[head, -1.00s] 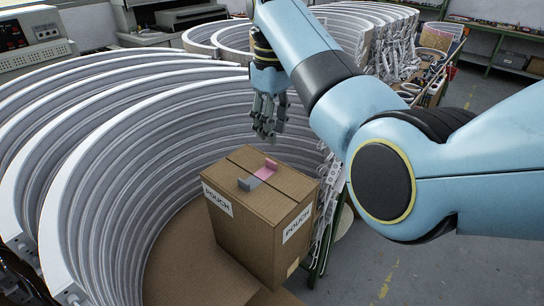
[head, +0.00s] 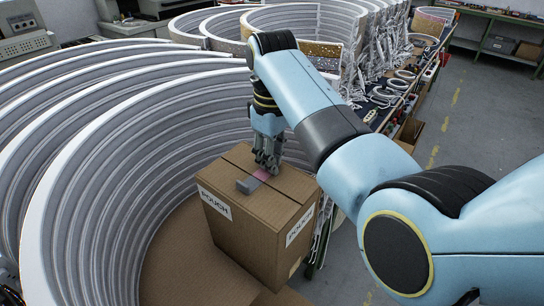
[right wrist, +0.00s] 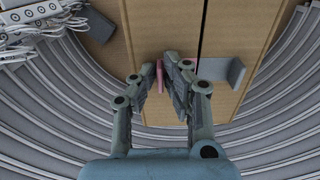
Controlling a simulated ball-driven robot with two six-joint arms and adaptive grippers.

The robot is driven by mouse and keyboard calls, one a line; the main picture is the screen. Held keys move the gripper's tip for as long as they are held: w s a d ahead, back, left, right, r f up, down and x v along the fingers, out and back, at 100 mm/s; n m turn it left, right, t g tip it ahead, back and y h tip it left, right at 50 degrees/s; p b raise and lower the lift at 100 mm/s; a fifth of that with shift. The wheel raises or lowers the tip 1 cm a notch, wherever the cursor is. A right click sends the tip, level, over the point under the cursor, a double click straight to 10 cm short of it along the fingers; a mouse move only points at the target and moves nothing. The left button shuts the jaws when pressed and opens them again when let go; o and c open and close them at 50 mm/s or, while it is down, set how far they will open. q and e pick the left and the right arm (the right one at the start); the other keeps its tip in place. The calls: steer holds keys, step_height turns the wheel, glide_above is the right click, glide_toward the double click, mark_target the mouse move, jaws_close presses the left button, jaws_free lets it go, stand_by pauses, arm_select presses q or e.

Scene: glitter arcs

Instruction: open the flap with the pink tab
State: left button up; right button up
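A brown cardboard box (head: 255,225) marked POUCH has two top flaps that meet at a seam; both look closed. The pink tab (head: 262,175) stands on the far flap, beside a grey tab (head: 248,185) on the near flap. My right gripper (head: 267,164) points down at the pink tab, partly covering it. In the right wrist view my right gripper (right wrist: 161,72) has its fingers on either side of the upright part of the pink tab (right wrist: 159,78). A gap shows between the fingers; contact is unclear. The grey tab (right wrist: 236,73) is right of the fingers. My left gripper is out of view.
Tall curved white ribbed walls (head: 110,190) rise around the box on the left and behind. A green-framed bench (head: 385,100) with cables and small parts stands to the right. Grey floor (head: 470,120) is open farther right.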

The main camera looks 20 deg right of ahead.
jaws_close()
steer(key=shift+w, duration=0.1)
steer(key=shift+w+d+r+g+y, duration=0.15)
steer(key=shift+d+r+g+y, duration=0.2)
steer(key=shift+y, duration=0.3)
steer(key=shift+w+d+r+g+y, duration=0.1)
steer(key=shift+d+g+y, duration=0.05)
steer(key=shift+g+y, duration=0.4)
steer(key=shift+w+d+g+y, duration=0.2)
steer(key=shift+g+y, duration=0.2)
steer(key=shift+y, duration=0.3)
steer(key=shift+w+d+r+g+y+b, duration=0.15)
steer(key=shift+d+g+y+b, duration=0.15)
steer(key=shift+g+y+b, duration=0.55)
steer(key=shift+t+b, duration=0.25)
steer(key=shift+b, duration=0.15)
